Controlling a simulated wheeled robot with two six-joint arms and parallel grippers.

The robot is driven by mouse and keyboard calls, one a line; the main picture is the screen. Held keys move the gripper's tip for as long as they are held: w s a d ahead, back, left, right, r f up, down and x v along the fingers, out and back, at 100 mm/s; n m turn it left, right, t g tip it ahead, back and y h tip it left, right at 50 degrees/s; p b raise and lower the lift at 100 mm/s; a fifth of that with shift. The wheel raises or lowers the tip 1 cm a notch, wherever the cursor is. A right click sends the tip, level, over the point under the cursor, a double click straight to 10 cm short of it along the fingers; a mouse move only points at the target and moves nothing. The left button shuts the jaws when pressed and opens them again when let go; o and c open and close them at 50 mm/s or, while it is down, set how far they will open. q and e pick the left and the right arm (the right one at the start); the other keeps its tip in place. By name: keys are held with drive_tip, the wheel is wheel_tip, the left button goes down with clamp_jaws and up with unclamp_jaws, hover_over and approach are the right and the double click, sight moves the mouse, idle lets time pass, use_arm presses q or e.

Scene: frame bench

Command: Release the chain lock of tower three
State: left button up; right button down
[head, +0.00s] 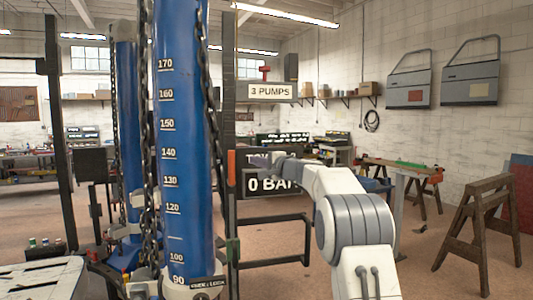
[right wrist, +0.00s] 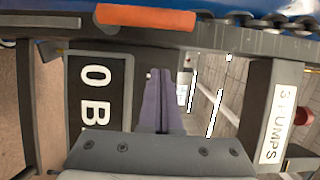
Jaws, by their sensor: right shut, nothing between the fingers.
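A blue tower (head: 183,150) with a white number scale stands left of centre in the head view, dark chains (head: 147,120) hanging along it. A small FREE/LOCK plate (head: 208,283) is at its foot. An orange handle (head: 231,163) sits on the dark post beside the tower; it also shows in the right wrist view (right wrist: 145,18). My right gripper (head: 250,160) is shut and empty, just right of the handle and apart from it in the wrist view (right wrist: 160,73). It partly covers a sign reading "TOW…" above a "0 BAR" display (head: 262,184). My left gripper is out of view.
A second blue tower (head: 126,120) stands behind at the left. A "3 PUMPS" sign (head: 270,91) with a red knob (head: 265,72) above it is on the frame. A wooden sawhorse (head: 480,225) stands at the right; floor between is open.

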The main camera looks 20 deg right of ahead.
sight(231, 166)
drive_tip(key=shift+w+a, duration=0.15)
drive_tip(key=shift+a, duration=1.95)
drive_tip(key=shift+a+r+n, duration=0.1)
drive_tip(key=shift+a+n, duration=0.15)
drive_tip(key=shift+n, duration=0.15)
